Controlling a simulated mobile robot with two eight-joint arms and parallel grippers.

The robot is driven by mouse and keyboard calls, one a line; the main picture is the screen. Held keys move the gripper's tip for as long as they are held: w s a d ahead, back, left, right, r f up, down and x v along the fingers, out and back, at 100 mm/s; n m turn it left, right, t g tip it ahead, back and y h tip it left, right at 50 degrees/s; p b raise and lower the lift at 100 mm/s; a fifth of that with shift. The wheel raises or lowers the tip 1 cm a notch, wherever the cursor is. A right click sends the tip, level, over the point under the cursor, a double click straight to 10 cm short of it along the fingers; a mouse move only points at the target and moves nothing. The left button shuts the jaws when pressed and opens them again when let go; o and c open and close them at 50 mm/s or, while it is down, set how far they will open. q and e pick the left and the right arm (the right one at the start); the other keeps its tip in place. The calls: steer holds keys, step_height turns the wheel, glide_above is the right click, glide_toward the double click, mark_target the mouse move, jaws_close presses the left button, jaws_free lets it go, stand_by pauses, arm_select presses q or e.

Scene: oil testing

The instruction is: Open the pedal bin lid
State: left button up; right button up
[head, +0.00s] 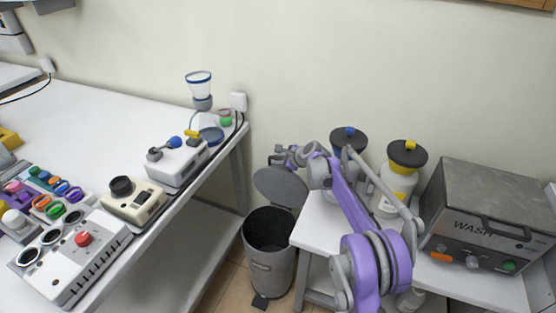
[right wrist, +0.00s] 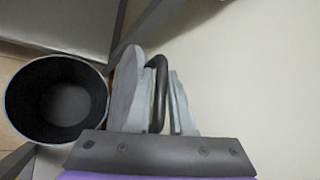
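The grey pedal bin (head: 269,262) stands on the floor between the two tables. Its round lid (head: 281,188) is raised steeply at the back, and the dark inside shows. In the right wrist view the bin's round mouth (right wrist: 58,98) is open at the left, and the lid (right wrist: 124,88) shows nearly edge-on beside it. My right gripper (head: 292,156) is at the lid's upper edge. In the right wrist view a dark curved handle (right wrist: 161,68) lies between my right fingers (right wrist: 166,98); whether they grip it is unclear. My left gripper is out of view.
The long white table (head: 120,80) at left holds instruments and colored rings. A smaller white table (head: 318,225) at right holds bottles with black caps (head: 407,153) and a grey WASH machine (head: 490,215). The wall is close behind the bin.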

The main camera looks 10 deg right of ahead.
steer(key=o, duration=0.3)
steer(key=shift+o, duration=0.2)
steer(key=p+v, duration=0.1)
steer(key=v, duration=0.9)
steer(key=shift+s+d+r, duration=0.15)
steer(key=shift+s+r, duration=0.1)
